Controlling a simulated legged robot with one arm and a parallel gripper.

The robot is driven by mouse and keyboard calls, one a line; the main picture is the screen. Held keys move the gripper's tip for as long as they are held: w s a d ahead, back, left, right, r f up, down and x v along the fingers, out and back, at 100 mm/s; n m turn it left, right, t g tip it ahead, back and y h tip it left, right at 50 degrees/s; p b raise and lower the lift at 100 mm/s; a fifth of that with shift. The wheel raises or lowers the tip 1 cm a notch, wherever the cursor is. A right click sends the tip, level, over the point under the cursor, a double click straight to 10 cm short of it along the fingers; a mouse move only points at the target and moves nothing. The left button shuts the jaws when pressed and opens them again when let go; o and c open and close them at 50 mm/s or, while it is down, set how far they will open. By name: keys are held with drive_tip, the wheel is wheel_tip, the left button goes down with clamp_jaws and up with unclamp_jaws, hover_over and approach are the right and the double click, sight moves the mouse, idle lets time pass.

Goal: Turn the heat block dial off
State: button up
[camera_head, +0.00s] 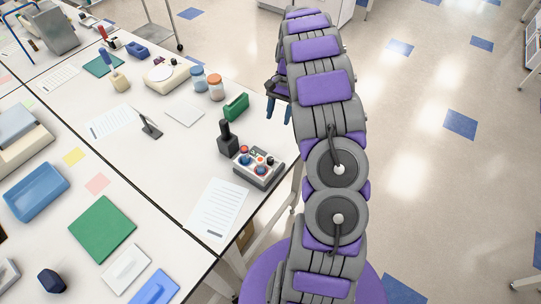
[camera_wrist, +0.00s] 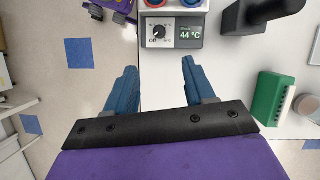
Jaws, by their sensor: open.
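The heat block (camera_head: 258,168) is a small grey unit with red and blue parts on top, near the front right edge of the white bench. In the wrist view, its black round dial (camera_wrist: 159,32) sits at the top centre, left of a green display (camera_wrist: 189,34) reading 44 °C. An "Off" mark is at the dial's lower left; I cannot surely tell the pointer's direction. My gripper (camera_wrist: 158,68) is open and empty, its two blue fingers apart and short of the dial. In the head view, my gripper (camera_head: 279,112) hangs near the bench's right edge, beyond the heat block.
A black upright device (camera_head: 228,140) stands right beside the heat block. A green box (camera_head: 236,107) and two lidded jars (camera_head: 216,88) sit farther back. A paper sheet (camera_head: 217,210) lies in front. The floor right of the bench is open.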

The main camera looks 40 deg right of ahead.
sight(270, 158)
drive_tip(key=x, duration=1.7)
drive_tip(key=shift+d+f, duration=0.15)
drive_tip(key=shift+d, duration=0.05)
clamp_jaws()
